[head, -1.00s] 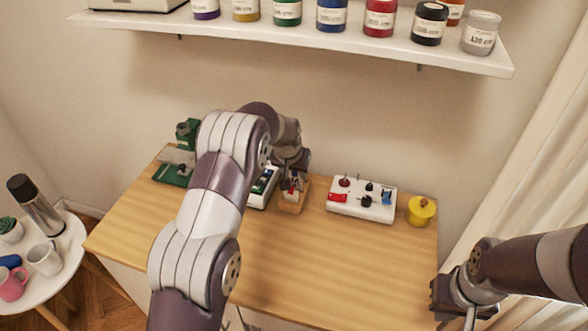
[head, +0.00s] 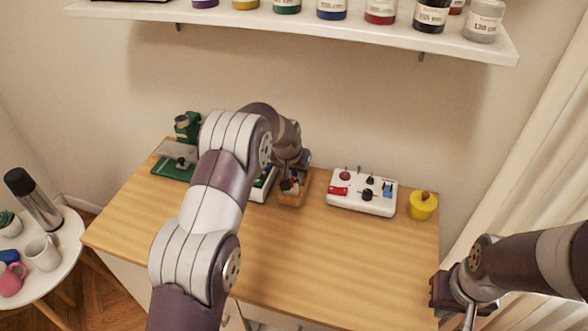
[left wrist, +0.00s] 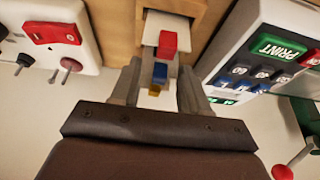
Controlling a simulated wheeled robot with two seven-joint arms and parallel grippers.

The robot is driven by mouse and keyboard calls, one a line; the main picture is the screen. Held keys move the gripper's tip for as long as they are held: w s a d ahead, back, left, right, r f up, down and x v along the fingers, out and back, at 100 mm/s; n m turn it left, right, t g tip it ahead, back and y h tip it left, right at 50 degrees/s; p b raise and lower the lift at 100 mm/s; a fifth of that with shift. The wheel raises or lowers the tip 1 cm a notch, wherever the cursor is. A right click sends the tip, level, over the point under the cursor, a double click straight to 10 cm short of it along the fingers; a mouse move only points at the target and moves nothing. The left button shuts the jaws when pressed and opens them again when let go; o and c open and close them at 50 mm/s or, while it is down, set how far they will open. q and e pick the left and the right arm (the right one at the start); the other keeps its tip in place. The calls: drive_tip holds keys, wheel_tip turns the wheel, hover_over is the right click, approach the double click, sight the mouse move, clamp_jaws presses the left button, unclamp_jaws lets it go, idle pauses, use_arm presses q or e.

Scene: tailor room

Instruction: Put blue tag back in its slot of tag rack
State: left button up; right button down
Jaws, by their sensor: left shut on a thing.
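The tag rack (head: 292,199) is a small wooden holder near the back of the table, and its wood also shows at the top of the left wrist view (left wrist: 117,32). My left gripper (head: 290,182) is right over it, pointing down. In the left wrist view the blue tag (left wrist: 160,73) is between the fingers of my left gripper (left wrist: 158,80), which is shut on it. The slot under the blue tag is hidden. My right gripper (head: 460,297) is off the table's right front corner; its fingers are unclear.
A label printer (left wrist: 255,65) stands close beside the rack. A white board with knobs (head: 362,198) and a yellow pot (head: 422,206) are to the right. A green device (head: 176,165) is at the left. The front table is clear. A shelf with jars (head: 300,18) hangs above.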

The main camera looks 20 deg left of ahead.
use_arm(q)
drive_tip(key=o, duration=1.1)
drive_tip(key=shift+r, duration=0.1)
drive_tip(key=b+v, duration=0.1)
drive_tip(key=v, duration=1.1)
drive_tip(key=shift+s+r, duration=0.2)
drive_tip(key=shift+r, duration=0.05)
drive_tip(key=shift+w, duration=0.1)
